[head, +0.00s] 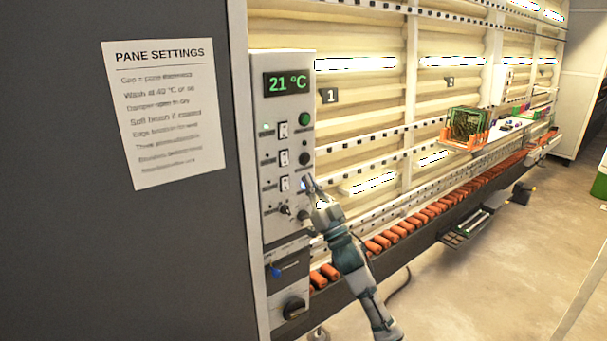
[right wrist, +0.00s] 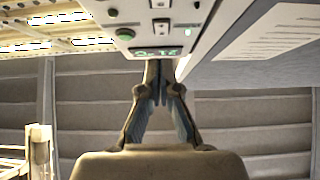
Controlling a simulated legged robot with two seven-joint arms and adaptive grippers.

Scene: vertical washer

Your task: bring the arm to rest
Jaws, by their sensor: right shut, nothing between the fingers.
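My right arm rises from the lower middle of the head view. My right gripper (head: 307,184) is in front of the control panel (head: 285,220), close to its lower switches; I cannot tell whether it touches the panel. In the right wrist view my right gripper (right wrist: 160,70) is shut and empty, with its fingertips together below the panel's display (right wrist: 155,52). The panel's display (head: 286,83) reads 21 °C in green. Below it are a green button, a dark round button, several white rocker switches and small knobs. My left gripper is not in view.
A dark cabinet wall with a PANE SETTINGS sheet (head: 165,112) stands at left. Right of the panel runs the washer with a row of orange rollers (head: 440,198). The floor (head: 490,280) at right is mostly clear.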

